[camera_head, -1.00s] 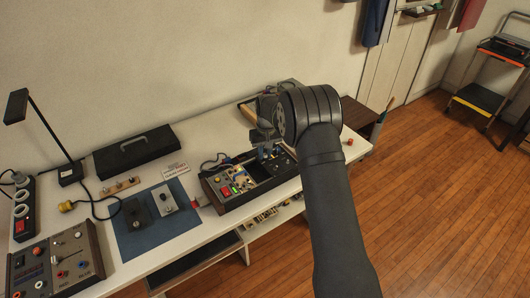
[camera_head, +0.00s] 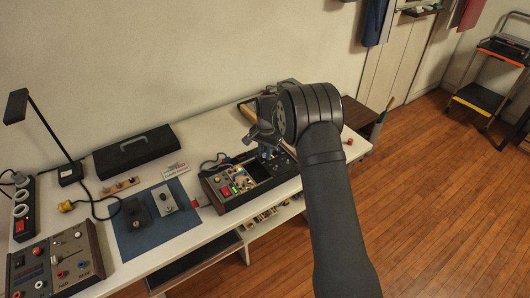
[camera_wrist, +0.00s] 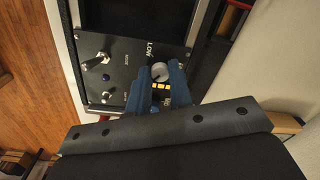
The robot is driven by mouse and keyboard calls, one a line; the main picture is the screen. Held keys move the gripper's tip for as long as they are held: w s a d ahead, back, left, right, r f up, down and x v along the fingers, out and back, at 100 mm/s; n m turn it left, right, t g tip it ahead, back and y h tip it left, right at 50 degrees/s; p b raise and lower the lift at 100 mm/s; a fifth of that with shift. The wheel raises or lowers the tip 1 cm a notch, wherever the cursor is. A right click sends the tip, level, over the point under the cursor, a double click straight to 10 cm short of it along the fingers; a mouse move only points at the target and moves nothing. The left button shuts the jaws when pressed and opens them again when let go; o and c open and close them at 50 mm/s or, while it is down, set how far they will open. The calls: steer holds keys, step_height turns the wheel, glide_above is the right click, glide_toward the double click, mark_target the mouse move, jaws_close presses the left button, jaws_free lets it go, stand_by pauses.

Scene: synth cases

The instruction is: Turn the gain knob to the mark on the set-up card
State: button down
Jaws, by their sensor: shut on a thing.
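The silver gain knob (camera_wrist: 160,71) sits on a black panel (camera_wrist: 122,72) in the wrist view, near the printed word LOW. My gripper's blue fingers (camera_wrist: 159,82) stand on either side of it, and the gripper is shut on it. The knob's pointer cannot be made out. In the head view my gripper (camera_head: 268,152) is over the right part of the device (camera_head: 235,200), and my arm hides the knob. A small white card (camera_head: 175,170) with print, likely the set-up card, stands behind the blue mat; its mark is too small to read.
A toggle switch (camera_wrist: 97,60) stands on the panel left of the knob. The blue mat (camera_head: 140,240) carries two small boxes. A black case (camera_head: 134,149) lies behind it, and another panel unit (camera_head: 55,262) is at the left front. A lamp (camera_head: 45,125) stands at the left.

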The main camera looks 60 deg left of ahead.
steer(key=shift+m, duration=0.6)
steer(key=c, duration=1.3)
jaws_free()
step_height(320, 180, up, 17)
steer(key=shift+d+r, duration=0.2)
steer(key=shift+d, duration=0.1)
steer(key=shift+f, duration=0.1)
steer(key=f, duration=1.7)
steer(key=shift+a+f, duration=0.1)
steer(key=shift+a, duration=0.2)
